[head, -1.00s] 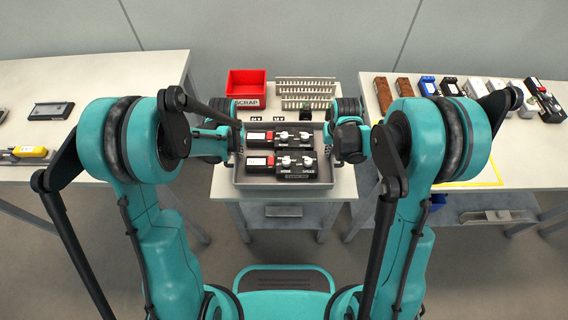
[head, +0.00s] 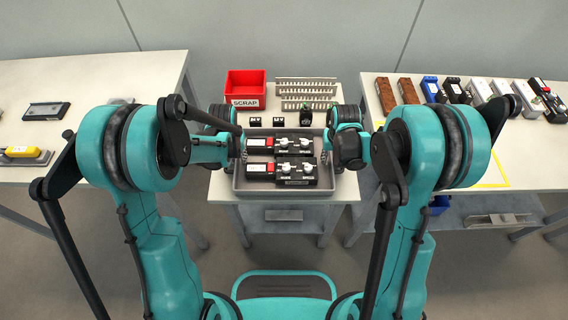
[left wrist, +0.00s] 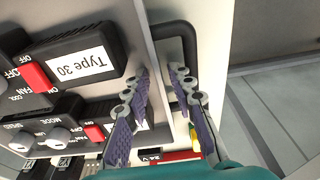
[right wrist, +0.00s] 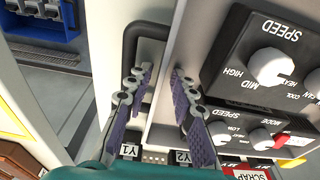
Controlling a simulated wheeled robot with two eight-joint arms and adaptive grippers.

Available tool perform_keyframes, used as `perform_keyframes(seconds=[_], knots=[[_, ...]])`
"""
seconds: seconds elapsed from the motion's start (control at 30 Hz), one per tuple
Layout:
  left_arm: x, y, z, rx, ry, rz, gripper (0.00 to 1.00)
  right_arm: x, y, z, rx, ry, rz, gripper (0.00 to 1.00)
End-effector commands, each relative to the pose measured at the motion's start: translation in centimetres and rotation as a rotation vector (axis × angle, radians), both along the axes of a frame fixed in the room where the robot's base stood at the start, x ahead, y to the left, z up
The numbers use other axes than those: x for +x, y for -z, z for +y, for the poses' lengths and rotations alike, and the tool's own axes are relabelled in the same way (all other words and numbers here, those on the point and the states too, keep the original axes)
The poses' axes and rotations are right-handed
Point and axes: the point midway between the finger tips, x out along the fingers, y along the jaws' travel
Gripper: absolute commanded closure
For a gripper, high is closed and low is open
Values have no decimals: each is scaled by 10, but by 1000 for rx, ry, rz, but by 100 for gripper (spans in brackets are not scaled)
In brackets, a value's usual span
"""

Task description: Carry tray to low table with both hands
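The grey tray (head: 238,187) sits on the small middle table (head: 225,212) in the head view. It holds two black control units (head: 288,144) (head: 290,174) with red switches and white knobs. My left gripper (head: 238,150) is at its left end, my right gripper (head: 330,150) at its right end. In the left wrist view, my left gripper (left wrist: 161,72) is open beside a dark tray handle (left wrist: 177,27). In the right wrist view, my right gripper (right wrist: 160,72) is open beside the other handle (right wrist: 146,30).
A red SCRAP bin (head: 246,85), slotted wiring duct pieces (head: 305,86) and small labelled blocks (head: 279,119) stand behind the tray. Side tables flank the middle one; the right one bears a row of brown, blue, black and white parts (head: 430,88). The left table (head: 90,75) has much free surface.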

Motion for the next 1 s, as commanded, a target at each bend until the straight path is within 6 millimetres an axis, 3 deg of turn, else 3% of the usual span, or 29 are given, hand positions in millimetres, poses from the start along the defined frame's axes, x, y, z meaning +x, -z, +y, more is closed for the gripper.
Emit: perform_keyframes(seconds=[0.4,0.67,0.83,1.0], knots=[[-9,-57,0,0,0,0,74,0,0,0,-1,0,0,74],[-12,-76,0,0,0,0,74,-1,-3,0,-1,0,0,74],[-12,-77,0,0,0,0,74,-4,-25,0,0,0,0,74],[-12,-77,0,0,0,0,74,-10,-62,0,0,0,0,74]])
